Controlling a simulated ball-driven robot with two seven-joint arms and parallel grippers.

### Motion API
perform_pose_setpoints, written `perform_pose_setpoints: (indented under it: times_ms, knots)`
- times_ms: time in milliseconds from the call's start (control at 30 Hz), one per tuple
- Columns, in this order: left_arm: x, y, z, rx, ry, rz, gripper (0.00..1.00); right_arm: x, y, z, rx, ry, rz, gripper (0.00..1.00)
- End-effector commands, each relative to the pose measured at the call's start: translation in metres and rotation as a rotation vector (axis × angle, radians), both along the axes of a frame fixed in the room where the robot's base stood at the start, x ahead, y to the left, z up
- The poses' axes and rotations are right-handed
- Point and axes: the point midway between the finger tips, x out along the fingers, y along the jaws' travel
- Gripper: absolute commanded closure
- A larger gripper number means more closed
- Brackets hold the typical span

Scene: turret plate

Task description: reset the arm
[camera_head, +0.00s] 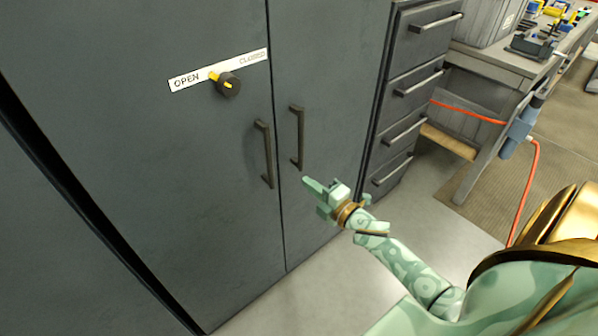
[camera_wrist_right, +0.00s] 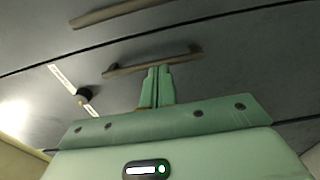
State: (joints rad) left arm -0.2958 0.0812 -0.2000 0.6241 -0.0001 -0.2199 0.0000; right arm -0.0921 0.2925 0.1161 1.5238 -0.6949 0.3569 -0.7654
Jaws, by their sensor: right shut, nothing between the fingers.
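My right gripper (camera_head: 309,187) is pale green and stands in front of the cabinet doors, just below the right door handle (camera_head: 298,137). It is shut and empty. In the right wrist view my right gripper (camera_wrist_right: 157,74) has its two fingers together, with a dark handle (camera_wrist_right: 152,64) lying behind the tips. I cannot tell whether they touch. My left gripper is not in view.
The dark cabinet (camera_head: 180,190) has a second handle (camera_head: 264,153) and a black knob (camera_head: 228,84) with a yellow mark between OPEN and CLOSED. Drawers (camera_head: 412,85) and a workbench (camera_head: 530,75) stand to the right. An orange cable (camera_head: 527,190) hangs there. Floor shows below.

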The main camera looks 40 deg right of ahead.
Motion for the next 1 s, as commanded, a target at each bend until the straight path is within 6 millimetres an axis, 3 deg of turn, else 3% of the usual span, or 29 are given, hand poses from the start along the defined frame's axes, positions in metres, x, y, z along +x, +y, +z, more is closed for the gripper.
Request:
perform_pose_setpoints:
  times_ms: [367,467,567,600,667,800,900,1000]
  knots:
    - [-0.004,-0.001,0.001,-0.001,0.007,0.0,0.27,-0.006,-0.003,-0.002,0.051,0.016,-0.013,1.0]
    - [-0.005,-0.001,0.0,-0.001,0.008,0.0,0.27,-0.014,-0.02,-0.041,0.225,0.133,-0.106,1.0]
    - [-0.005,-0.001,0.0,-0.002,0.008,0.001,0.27,-0.04,-0.026,-0.114,0.432,0.315,-0.229,1.0]
    - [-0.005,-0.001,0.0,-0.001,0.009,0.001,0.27,-0.058,-0.024,-0.147,0.509,0.397,-0.286,1.0]
    - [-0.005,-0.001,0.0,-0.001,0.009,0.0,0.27,-0.089,-0.02,-0.194,0.614,0.515,-0.374,1.0]
    - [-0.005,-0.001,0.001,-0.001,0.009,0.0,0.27,-0.179,0.001,-0.286,0.798,0.771,-0.583,1.0]
    - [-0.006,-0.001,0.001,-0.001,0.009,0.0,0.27,-0.254,0.021,-0.336,0.882,0.942,-0.734,1.0]
    - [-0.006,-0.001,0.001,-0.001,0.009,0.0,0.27,-0.332,0.044,-0.37,0.927,1.1,-0.875,1.0]
